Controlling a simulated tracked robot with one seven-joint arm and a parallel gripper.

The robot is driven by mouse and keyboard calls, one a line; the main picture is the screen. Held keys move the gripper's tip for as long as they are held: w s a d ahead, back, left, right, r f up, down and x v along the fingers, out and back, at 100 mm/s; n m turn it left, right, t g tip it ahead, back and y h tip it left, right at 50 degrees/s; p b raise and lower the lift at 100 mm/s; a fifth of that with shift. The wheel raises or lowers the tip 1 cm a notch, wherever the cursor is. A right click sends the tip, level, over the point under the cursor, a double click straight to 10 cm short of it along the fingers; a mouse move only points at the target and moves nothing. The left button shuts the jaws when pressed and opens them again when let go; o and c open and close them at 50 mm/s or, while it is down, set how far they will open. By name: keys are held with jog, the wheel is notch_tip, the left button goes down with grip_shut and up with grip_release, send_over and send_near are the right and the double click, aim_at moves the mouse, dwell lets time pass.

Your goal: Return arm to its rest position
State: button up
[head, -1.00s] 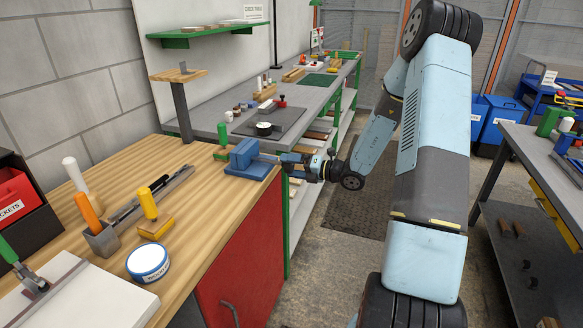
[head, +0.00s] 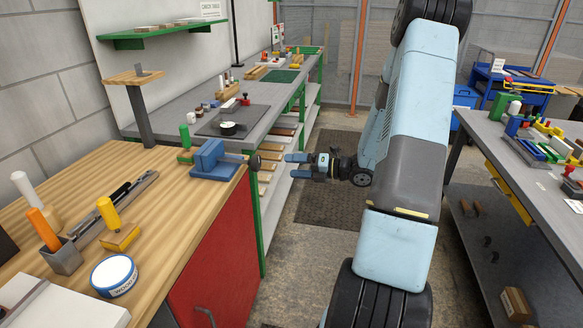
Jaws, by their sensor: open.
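My arm stretches down from the top of the head view, with its elbow bent. My gripper (head: 291,165) points left, its two blue fingers apart with nothing between them. It hangs in the air over the gap to the right of the wooden bench (head: 150,225). A blue vise (head: 216,160) with a dark round handle end stands at that bench's right edge. The gripper is a short way right of the handle and looks clear of it.
A grey bench (head: 175,122) with green legs runs along the back left. Another grey bench (head: 480,130) with tools stands at right. A blue cart (head: 505,85) is behind it. Bare floor with a dark mat (head: 330,205) lies between. A yellow-handled tool (head: 108,213) stands at left.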

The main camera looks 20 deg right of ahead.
jog(key=shift+a+r, duration=0.1)
dwell(0.3)
jog(key=s+a+r+n+g+h, duration=0.4)
jog(key=s+a+r+n+g, duration=0.7)
jog(key=n, duration=0.8)
jog(key=s+r+n+t+h, duration=0.6)
jog(key=s+r+n+h, duration=0.3)
jog(key=s+r+n, duration=0.4)
jog(key=shift+s+d+r+n, duration=0.2)
jog(key=shift+s+d+n, duration=0.25)
jog(key=shift+s+n, duration=2.1)
jog(key=shift+w+n, duration=0.55)
